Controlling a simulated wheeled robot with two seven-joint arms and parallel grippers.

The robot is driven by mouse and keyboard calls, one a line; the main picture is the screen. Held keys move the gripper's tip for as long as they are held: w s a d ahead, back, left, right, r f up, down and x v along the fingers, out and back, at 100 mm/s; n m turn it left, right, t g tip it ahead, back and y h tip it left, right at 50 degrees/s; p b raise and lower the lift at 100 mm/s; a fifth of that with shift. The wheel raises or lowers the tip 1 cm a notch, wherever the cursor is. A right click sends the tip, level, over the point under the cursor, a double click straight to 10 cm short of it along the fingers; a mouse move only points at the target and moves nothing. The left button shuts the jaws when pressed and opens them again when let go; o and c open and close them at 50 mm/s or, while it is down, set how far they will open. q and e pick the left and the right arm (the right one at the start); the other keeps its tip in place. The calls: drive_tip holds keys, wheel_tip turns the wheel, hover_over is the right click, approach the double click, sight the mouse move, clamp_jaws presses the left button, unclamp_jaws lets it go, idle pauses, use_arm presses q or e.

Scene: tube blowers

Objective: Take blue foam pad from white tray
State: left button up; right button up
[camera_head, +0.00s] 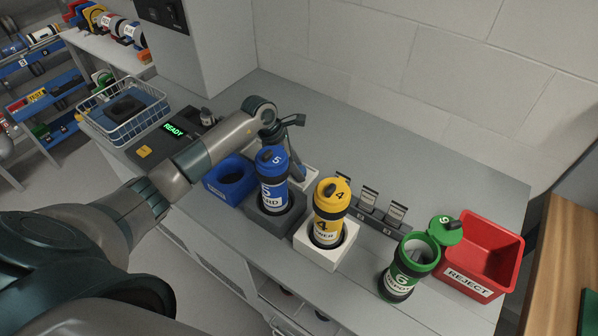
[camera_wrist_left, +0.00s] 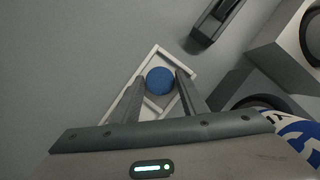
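The blue foam pad (camera_wrist_left: 160,81) is a small round disc lying in the white tray (camera_wrist_left: 189,103), near one end of it, in the left wrist view. My left gripper (camera_wrist_left: 161,76) is open, with one finger on each side of the pad and narrow gaps visible. I cannot tell how high the fingertips are above the tray. In the head view my left gripper (camera_head: 299,172) points down behind the blue tube, and part of the white tray (camera_head: 311,178) shows there. The pad is hidden in that view. My right gripper is not in view.
A blue tube (camera_head: 271,180) stands in a dark block just in front of the tray. A yellow tube (camera_head: 329,212) in a white block, an open green tube (camera_head: 402,268) and a red reject bin (camera_head: 478,256) stand to the right.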

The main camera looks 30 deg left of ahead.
use_arm(q)
drive_tip(key=c, duration=0.7)
drive_tip(key=shift+o, duration=0.2)
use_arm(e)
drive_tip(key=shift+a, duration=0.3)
use_arm(q)
drive_tip(key=shift+r, duration=0.1)
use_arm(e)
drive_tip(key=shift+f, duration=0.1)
use_arm(q)
wheel_tip(320, 180, up, 10)
drive_tip(key=b, duration=0.4)
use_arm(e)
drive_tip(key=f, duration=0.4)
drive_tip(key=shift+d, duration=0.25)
